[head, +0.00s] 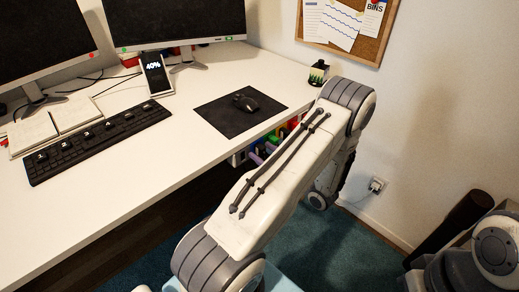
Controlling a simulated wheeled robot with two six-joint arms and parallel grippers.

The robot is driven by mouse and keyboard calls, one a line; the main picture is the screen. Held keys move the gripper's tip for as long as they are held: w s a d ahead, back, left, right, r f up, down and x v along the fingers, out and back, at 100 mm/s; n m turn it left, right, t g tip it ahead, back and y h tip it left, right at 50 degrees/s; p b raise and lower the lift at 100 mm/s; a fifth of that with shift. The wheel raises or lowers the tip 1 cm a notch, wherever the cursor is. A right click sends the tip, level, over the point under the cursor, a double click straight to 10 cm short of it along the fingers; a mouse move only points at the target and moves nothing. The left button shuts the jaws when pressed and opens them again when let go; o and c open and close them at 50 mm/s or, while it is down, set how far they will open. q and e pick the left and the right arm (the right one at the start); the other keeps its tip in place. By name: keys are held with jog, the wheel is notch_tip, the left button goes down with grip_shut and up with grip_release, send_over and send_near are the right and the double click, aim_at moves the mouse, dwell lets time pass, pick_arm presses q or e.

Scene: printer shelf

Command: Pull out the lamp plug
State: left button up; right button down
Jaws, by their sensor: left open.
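A white plug (376,185) sits at the wall outlet low on the right wall, with a thin cable running down and left from it. The lamp itself is not in sight. My left arm reaches across the middle of the view and bends down by the wall. My left gripper (337,187) is at its low end, left of the plug and apart from it in the picture. It is open, but its fingers are mostly hidden by the arm. My right gripper is not in view; only part of the right arm shows at the bottom right.
A dark tube (455,225) leans at the right. Blue carpet lies below the outlet.

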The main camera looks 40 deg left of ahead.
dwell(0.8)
pick_arm(q)
grip_shut()
dwell(1.2)
jog(key=shift+d, duration=0.1)
jog(key=shift+s+d+p, duration=0.2)
jog(key=shift+d+p, duration=0.15)
jog(key=shift+d, duration=2.55)
